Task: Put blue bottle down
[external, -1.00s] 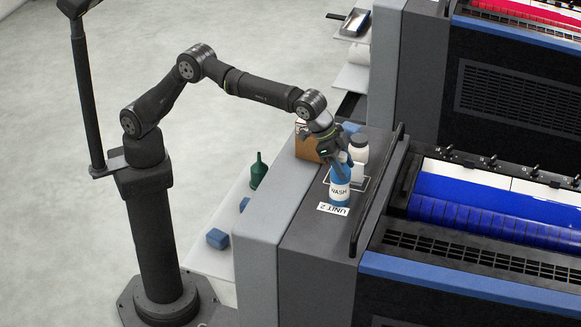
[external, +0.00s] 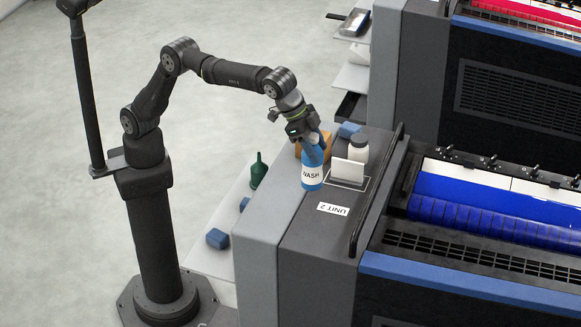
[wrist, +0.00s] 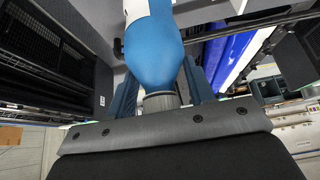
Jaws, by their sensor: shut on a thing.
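The blue bottle (external: 312,175), with a white label reading WASH, is upright at the left part of the unit's top ledge (external: 305,235) in the external view. My gripper (external: 312,143) is shut on its upper part from above. I cannot tell whether the bottle's base touches the ledge or hangs just over it. In the wrist view the blue bottle (wrist: 152,45) fills the top middle, between the two fingers of my gripper (wrist: 160,88).
A white outlined square with a white panel (external: 347,171) is right of the bottle. Behind stand a white jar (external: 358,150), a blue block (external: 349,130) and a brown box (external: 327,142). A UNIT 2 label (external: 333,209) lies in front.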

